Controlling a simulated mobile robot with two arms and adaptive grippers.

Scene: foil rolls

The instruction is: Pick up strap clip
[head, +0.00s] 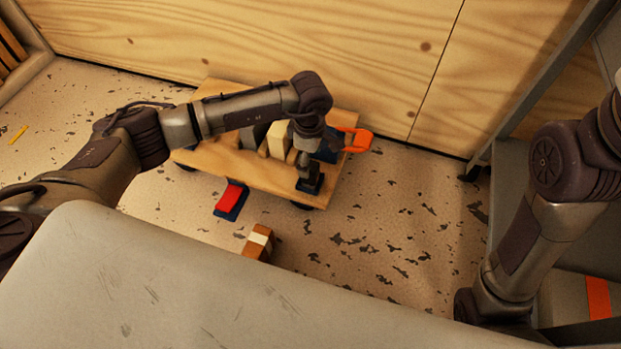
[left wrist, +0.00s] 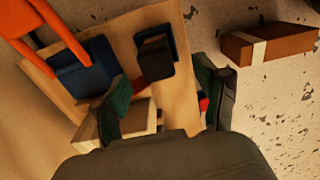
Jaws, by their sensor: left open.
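My left gripper (head: 309,150) hangs over the right end of a low wooden dolly, and in the left wrist view its two dark green fingers (left wrist: 162,86) are apart with nothing held between them. A small dark piece on a blue base (head: 308,184) sits at the dolly's near right corner. In the left wrist view this dark piece (left wrist: 155,58) is just beyond the fingertips, untouched as far as I can see. It may be the strap clip; no label shows. My right arm is at the right edge, its gripper out of view.
The wooden dolly (head: 255,178) also carries a cream block (head: 278,139), a dark grey piece, and a blue item with an orange handle (head: 358,139). On the floor lie a red-and-blue piece (head: 230,200) and a brown box with a white band (head: 258,242). A wooden wall stands behind.

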